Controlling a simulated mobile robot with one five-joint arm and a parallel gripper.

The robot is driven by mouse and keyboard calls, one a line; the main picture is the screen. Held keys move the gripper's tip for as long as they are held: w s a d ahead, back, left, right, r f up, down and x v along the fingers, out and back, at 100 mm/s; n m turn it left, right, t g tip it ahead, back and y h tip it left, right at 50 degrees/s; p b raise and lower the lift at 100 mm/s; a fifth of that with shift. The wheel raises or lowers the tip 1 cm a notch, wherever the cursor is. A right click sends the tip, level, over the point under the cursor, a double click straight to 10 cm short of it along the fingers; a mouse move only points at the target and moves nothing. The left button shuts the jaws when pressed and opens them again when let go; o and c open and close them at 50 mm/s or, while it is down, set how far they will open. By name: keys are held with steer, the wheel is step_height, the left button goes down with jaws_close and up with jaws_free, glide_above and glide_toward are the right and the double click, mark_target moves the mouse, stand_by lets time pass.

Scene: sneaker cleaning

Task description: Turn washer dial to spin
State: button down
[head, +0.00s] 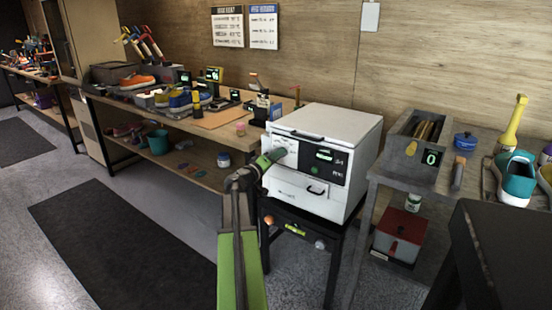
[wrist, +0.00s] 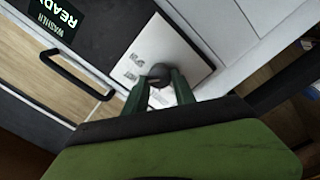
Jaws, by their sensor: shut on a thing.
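The white washer (head: 330,128) stands on a dark stand in the middle of the head view. Its black front panel carries a small green-lit display, which reads "WASHER READY" in the wrist view (wrist: 55,17). The round dark dial (wrist: 159,75) sits on a pale plate (wrist: 140,58) with small markings. My gripper (wrist: 160,88) has its two green fingers on either side of the dial, shut on it. In the head view my gripper (head: 277,154) reaches the left part of the washer's front. The dial's exact setting is too small to read.
A long workbench (head: 170,115) with shoes and tools runs along the wall at left. A grey table (head: 390,170) with a bin stands close on the washer's right. Dark mats (head: 120,240) lie on the open floor at left.

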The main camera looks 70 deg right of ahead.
steer(key=m, duration=0.8)
steer(key=shift+w+m, duration=0.2)
steer(key=shift+m, duration=0.1)
stand_by(0.5)
steer(key=c, duration=1.1)
jaws_free()
steer(key=shift+o, duration=0.3)
steer(key=shift+s, duration=0.1)
